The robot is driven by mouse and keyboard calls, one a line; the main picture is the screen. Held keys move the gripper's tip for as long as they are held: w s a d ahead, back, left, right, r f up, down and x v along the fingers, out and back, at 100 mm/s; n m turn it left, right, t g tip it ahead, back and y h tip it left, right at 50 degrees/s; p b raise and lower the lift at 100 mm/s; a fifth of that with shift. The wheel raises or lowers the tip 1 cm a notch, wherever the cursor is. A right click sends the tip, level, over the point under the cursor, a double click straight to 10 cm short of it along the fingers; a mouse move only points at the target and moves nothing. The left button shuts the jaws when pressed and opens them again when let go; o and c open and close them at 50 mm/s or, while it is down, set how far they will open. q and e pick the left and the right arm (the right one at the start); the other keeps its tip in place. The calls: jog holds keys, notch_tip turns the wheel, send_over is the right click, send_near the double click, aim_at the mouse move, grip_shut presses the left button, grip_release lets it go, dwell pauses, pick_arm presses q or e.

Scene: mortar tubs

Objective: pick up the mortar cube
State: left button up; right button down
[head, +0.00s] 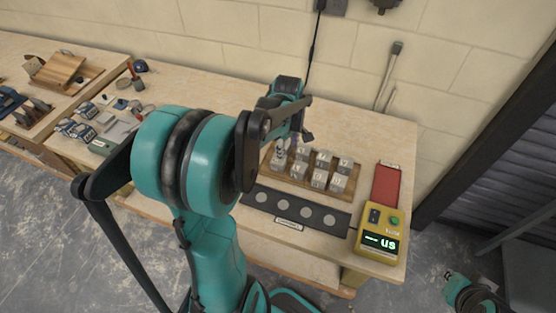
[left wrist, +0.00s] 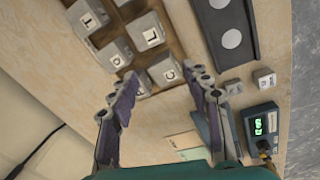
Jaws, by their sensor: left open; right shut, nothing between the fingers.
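Several grey mortar cubes with white letter labels stand in a wooden tray (head: 350,196); one is at its right front (head: 338,182). In the left wrist view, a cube marked with what looks like a C (left wrist: 165,71) lies just ahead of my fingers, near the tray's end. Another cube (left wrist: 143,84) is partly hidden by the left finger. My left gripper (head: 293,140) is open and empty above the tray's left end; its spread fingers show in the left wrist view (left wrist: 160,88).
A dark strip with pale discs (head: 333,219) lies in front of the tray. A yellow device (head: 378,232) and red pad (head: 386,185) are at the right. In the left wrist view, two small cubes (left wrist: 264,77) and a device with a green display (left wrist: 260,124) lie beyond the right finger.

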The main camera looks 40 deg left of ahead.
aim_at(278, 160)
pick_arm(q)
jog(key=a+f+n, duration=0.2)
jog(key=a, duration=0.1)
jog(key=a+f+n+g, duration=0.1)
jog(key=shift+w+a+f+n, duration=0.3)
jog(key=shift+w+a+n, duration=0.05)
jog(key=shift+w+n, duration=0.05)
notch_tip(278, 160, down, 3)
jog(key=shift+r, duration=0.15)
notch_tip(278, 160, down, 5)
jog(key=shift+w+f+b, duration=0.1)
jog(key=shift+f+b, duration=0.05)
jog(key=shift+b, duration=1)
jog(key=shift+c, duration=0.6)
jog(key=shift+d, duration=0.1)
jog(key=c, duration=0.9)
